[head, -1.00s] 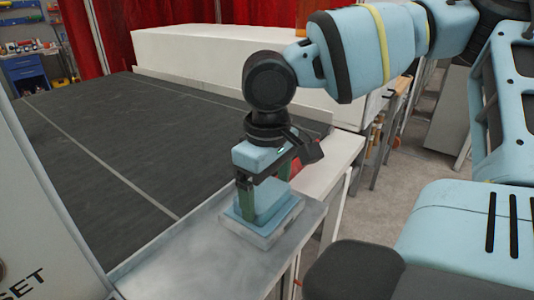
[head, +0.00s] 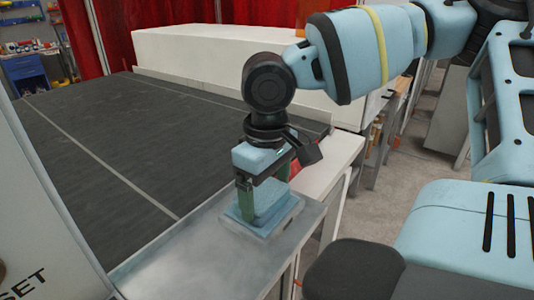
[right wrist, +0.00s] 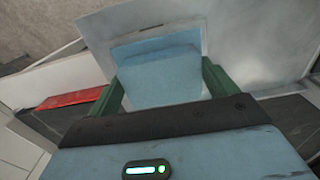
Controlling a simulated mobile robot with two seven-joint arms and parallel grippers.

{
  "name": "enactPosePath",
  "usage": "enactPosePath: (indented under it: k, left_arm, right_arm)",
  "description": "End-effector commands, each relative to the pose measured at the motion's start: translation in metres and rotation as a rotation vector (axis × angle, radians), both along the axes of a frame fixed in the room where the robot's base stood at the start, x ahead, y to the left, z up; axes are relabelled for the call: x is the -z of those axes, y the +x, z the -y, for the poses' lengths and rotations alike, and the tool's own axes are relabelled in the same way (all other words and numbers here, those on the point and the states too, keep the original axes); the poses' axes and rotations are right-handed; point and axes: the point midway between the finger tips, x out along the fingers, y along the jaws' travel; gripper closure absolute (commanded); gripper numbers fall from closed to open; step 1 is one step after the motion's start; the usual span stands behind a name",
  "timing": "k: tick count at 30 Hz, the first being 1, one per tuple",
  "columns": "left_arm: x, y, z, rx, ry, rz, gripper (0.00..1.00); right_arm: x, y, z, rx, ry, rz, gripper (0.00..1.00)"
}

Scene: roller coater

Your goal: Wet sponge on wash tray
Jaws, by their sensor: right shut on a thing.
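The light blue sponge (head: 267,196) is upright between the green fingers of my right gripper (head: 264,201), which is shut on it. It also shows in the right wrist view as a blue block (right wrist: 162,78) between the two fingers. The sponge is right over the small wash tray (head: 262,233), a shallow pale tray with a blue inside; its rim also shows in the right wrist view (right wrist: 204,32). I cannot tell whether the sponge touches the tray's bottom. My left gripper is not in view.
The wash tray sits on a grey metal ledge (head: 190,255). A large dark bed (head: 150,130) lies behind it, with a long white block (head: 210,55) at the back. A red object (right wrist: 72,98) is beside the gripper in the right wrist view.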

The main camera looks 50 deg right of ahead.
Motion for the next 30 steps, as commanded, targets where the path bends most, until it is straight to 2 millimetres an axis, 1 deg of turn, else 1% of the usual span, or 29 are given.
enactPosePath:
  k: [8, 22, 30]
  left_arm:
    - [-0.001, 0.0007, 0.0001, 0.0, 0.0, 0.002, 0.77]
    - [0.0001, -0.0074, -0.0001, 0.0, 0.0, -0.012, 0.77]
    - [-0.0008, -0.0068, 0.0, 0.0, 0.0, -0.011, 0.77]
  right_arm:
    - [0.0022, -0.001, 0.0002, 0.0, 0.0, -0.005, 0.33]
    - [0.0032, -0.0014, 0.0002, 0.0, -0.001, -0.008, 0.33]
    - [0.0024, -0.0016, 0.0002, 0.0, -0.001, -0.008, 0.33]
